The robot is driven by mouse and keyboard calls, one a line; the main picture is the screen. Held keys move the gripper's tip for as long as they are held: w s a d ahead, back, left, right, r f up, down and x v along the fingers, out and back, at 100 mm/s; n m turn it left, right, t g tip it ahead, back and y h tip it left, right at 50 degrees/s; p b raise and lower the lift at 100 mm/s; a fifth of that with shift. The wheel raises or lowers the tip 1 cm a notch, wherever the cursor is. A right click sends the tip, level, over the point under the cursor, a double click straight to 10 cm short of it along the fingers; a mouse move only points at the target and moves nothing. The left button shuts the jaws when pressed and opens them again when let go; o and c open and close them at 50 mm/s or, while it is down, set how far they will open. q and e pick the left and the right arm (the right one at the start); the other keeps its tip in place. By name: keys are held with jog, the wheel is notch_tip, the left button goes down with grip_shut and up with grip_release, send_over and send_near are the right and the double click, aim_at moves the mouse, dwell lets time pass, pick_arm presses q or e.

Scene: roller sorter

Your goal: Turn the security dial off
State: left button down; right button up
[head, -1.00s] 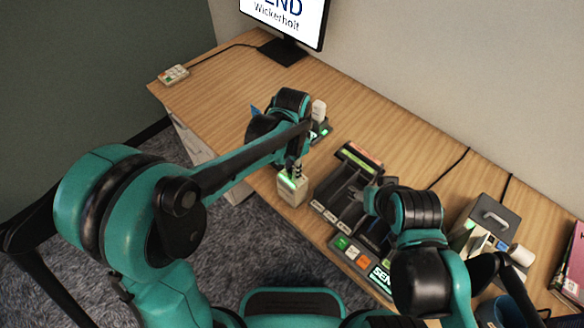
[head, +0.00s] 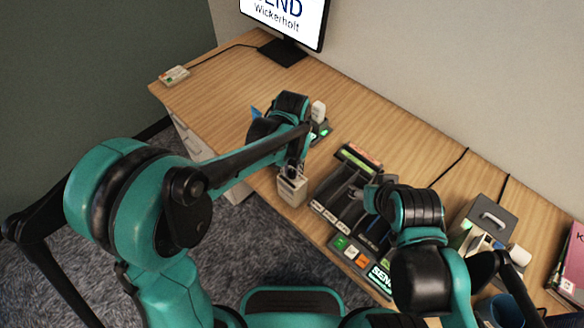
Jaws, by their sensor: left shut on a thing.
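A small beige box (head: 291,192) sits at the front edge of the desk. It looks like the housing of the security dial; the dial itself is hidden under my gripper. My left gripper (head: 291,173) points down onto the top of this box and is shut on what I take to be the dial. No green glow shows on the box. My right gripper (head: 368,196) is over the dark sorter to the right, largely covered by its own arm, so its jaws cannot be made out.
A dark sorter tray (head: 336,189) with colored buttons (head: 352,252) stands right of the box. A small device with green lights (head: 319,131) and a white top is behind my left gripper. The desk's back strip is clear.

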aim_at(292, 172)
pick_arm(q)
jog(key=shift+n, duration=1.6)
jog(key=c, duration=1.3)
grip_release()
notch_tip(292, 172, up, 12)
